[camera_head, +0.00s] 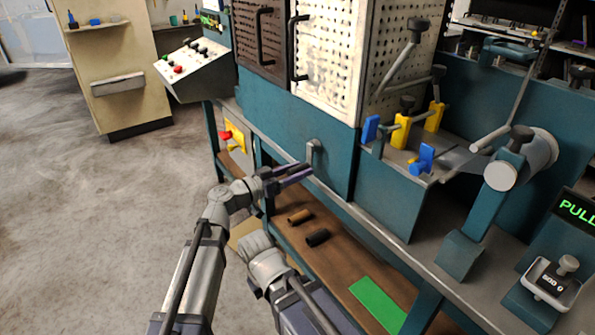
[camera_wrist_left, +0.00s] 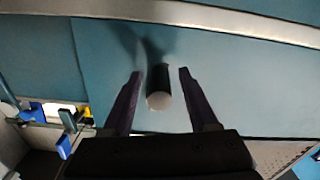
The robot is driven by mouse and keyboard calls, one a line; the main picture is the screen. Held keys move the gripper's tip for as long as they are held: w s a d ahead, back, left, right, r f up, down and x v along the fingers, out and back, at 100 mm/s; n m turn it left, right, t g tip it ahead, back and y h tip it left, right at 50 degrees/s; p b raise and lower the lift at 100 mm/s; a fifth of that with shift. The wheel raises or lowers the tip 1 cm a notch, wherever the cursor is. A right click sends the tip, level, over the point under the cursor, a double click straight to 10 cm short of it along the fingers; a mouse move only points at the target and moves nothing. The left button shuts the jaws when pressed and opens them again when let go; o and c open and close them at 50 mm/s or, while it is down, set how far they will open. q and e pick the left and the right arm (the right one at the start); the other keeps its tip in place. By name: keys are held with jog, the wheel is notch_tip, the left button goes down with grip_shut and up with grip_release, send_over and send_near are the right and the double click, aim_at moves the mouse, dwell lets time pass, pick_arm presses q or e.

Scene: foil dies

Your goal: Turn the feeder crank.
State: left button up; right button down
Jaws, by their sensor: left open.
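A small grey crank handle (camera_head: 314,153) stands out from the teal front panel of the machine, just under the perforated doors. My left gripper (camera_head: 304,173) is close to it, with its dark purple fingers pointing at the panel. In the left wrist view a dark cylindrical grip (camera_wrist_left: 158,84) with a pale end sits between the open fingers of my left gripper (camera_wrist_left: 157,75). Gaps show on both sides of the grip, so the fingers do not appear to touch it. My right gripper is not in view.
The bench edge runs below the panel. A lower wooden shelf (camera_head: 345,262) holds dark and brown rolls (camera_head: 318,237) and a green sheet (camera_head: 378,303). Blue and yellow clamps (camera_head: 401,131) and a lever machine (camera_head: 505,165) stand at right. The floor at left is clear.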

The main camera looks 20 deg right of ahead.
pick_arm(q)
grip_shut()
dwell(0.4)
dwell(0.9)
